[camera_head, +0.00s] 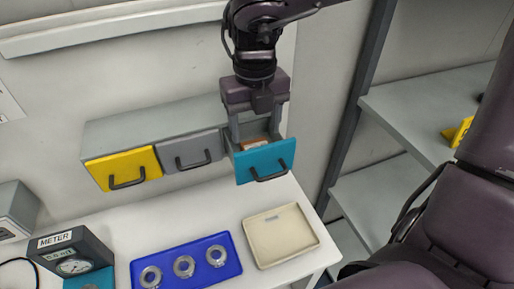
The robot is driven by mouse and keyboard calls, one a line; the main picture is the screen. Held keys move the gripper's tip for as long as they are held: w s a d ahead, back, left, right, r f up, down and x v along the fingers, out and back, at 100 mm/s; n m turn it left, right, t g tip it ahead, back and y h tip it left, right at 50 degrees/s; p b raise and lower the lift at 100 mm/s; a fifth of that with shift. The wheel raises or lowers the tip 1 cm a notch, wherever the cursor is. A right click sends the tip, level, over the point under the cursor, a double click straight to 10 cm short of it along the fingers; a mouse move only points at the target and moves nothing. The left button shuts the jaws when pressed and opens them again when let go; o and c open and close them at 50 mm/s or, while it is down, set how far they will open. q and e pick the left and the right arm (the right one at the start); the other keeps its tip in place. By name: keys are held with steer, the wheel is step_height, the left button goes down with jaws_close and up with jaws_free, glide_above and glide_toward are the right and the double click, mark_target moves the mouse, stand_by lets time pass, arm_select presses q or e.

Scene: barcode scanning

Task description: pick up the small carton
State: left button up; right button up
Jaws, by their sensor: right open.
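The small carton (252,144) appears as a small brown-orange patch inside the pulled-out blue-fronted drawer (266,161). The drawer walls and my gripper hide most of it. My right gripper (255,127) points down over the open drawer, its fingers apart on either side above the carton. I cannot tell whether the fingers reach down beside the carton or stay above it. My left gripper is not in view.
A yellow drawer (124,168) and a grey drawer (191,151) sit left of the blue one. On the white table are a meter box (76,254), a blue tray (140,268) with several metal rings, and an empty beige tray (281,236). Grey shelves (424,108) stand at right.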

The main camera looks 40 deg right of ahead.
mark_target(258, 145)
steer(key=shift+s+a+f+p, duration=0.1)
steer(key=shift+s+f+p, duration=0.2)
steer(key=shift+f, duration=0.15)
steer(key=shift+s+f+p, duration=0.15)
steer(key=shift+f+p, duration=0.15)
steer(key=shift+f, duration=0.1)
steer(key=shift+f+p, duration=0.5)
steer(key=shift+f, duration=0.25)
steer(key=shift+w+d+f, duration=0.2)
steer(key=shift+f, duration=0.4)
steer(key=shift+w+d+f, duration=0.15)
steer(key=shift+w+f, duration=0.05)
steer(key=shift+f, duration=0.6)
steer(key=shift+s+a, duration=0.1)
steer(key=c, duration=0.8)
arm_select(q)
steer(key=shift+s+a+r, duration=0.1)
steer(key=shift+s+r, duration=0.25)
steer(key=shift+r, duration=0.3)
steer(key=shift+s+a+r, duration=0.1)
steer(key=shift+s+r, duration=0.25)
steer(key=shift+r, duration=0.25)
arm_select(e)
steer(key=shift+r, duration=0.15)
